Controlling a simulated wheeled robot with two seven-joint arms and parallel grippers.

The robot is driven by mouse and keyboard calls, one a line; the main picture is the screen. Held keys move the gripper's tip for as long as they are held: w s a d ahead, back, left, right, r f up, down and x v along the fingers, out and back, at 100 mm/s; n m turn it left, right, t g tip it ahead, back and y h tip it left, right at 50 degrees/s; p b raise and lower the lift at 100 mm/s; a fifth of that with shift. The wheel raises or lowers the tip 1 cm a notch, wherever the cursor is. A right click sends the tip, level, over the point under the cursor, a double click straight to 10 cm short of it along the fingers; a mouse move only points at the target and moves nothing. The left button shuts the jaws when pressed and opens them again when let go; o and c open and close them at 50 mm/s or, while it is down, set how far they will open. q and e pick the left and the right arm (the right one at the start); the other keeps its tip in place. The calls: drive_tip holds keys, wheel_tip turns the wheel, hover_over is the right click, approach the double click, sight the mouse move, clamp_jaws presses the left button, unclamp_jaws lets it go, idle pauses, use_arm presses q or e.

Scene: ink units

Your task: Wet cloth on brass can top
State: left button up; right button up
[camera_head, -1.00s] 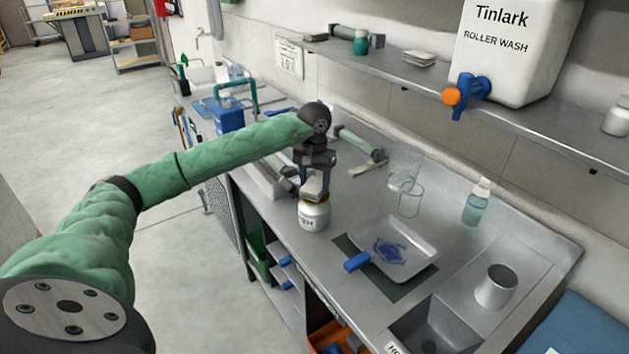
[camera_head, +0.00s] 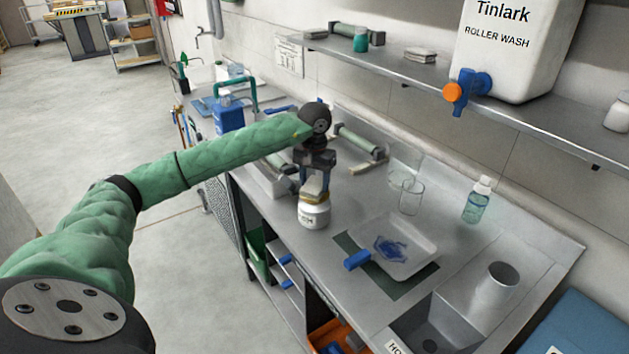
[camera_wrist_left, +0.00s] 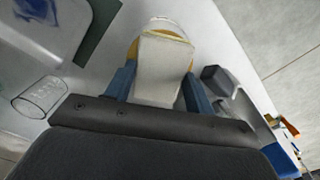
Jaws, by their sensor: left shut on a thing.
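A white can (camera_head: 313,214) with dark lettering stands on the metal counter, with a brass-coloured top (camera_wrist_left: 188,50) showing at the edges of the cloth in the left wrist view. A folded pale cloth (camera_head: 314,187) is over the can's top; it also shows in the left wrist view (camera_wrist_left: 160,68). My left gripper (camera_head: 315,180) is right above the can, fingers pointing down, shut on the cloth. The cloth appears to touch the can top. Whether it is wet cannot be seen. My right gripper is not in view.
A white tray (camera_head: 425,243) with blue ink lies on a dark green mat right of the can. Rollers (camera_head: 358,144) lie behind. A sink (camera_head: 440,330) is at the front.

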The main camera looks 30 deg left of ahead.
sight(314, 184)
use_arm(q)
drive_tip(key=shift+f+b, duration=0.3)
drive_tip(key=shift+f, duration=0.1)
idle(0.8)
drive_tip(key=shift+s+f+b, duration=0.1)
drive_tip(key=shift+b, duration=0.35)
idle(2.0)
drive_tip(key=shift+r+p, duration=0.6)
drive_tip(key=shift+r, duration=2.95)
